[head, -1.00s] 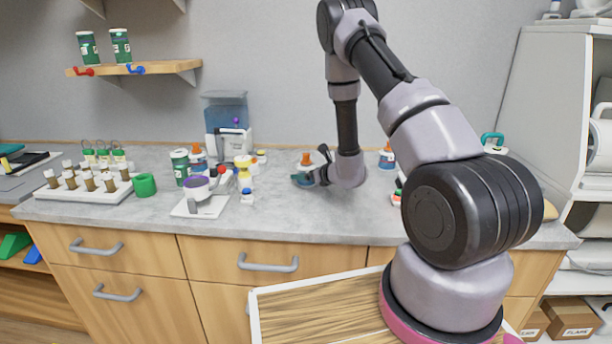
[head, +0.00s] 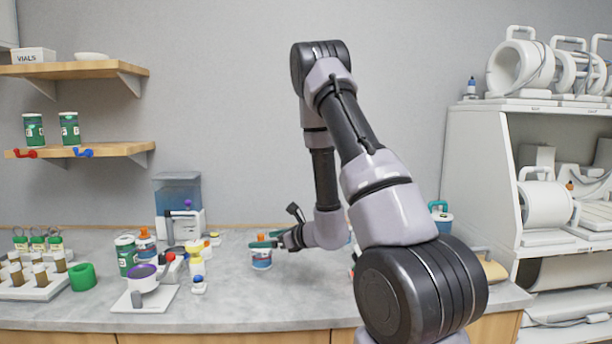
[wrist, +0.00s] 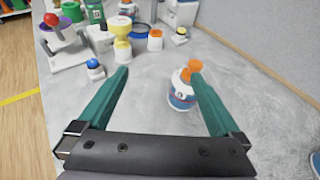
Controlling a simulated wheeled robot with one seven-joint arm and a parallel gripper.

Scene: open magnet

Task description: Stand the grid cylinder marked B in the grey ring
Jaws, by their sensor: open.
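My gripper (head: 268,243) is open and empty above the counter, its teal fingers pointing left in the head view. In the wrist view its fingers (wrist: 158,74) are spread wide, and the right finger overlaps an orange-capped bottle (wrist: 181,92). I cannot tell whether it touches. Green cylinders with pale labels are in the head view: two on the lower shelf (head: 33,130) (head: 69,128) and one on the counter (head: 126,257). Their letters are too small to read, so I cannot tell which is B. I cannot make out a grey ring.
The orange-capped bottle (head: 262,261) stands upright below my gripper. A white stand with a purple-rimmed cup (head: 143,281), a yellow-topped bottle (head: 196,266) and a vial rack (head: 32,285) are to the left. The front middle of the counter is clear. White shelving (head: 477,170) is at right.

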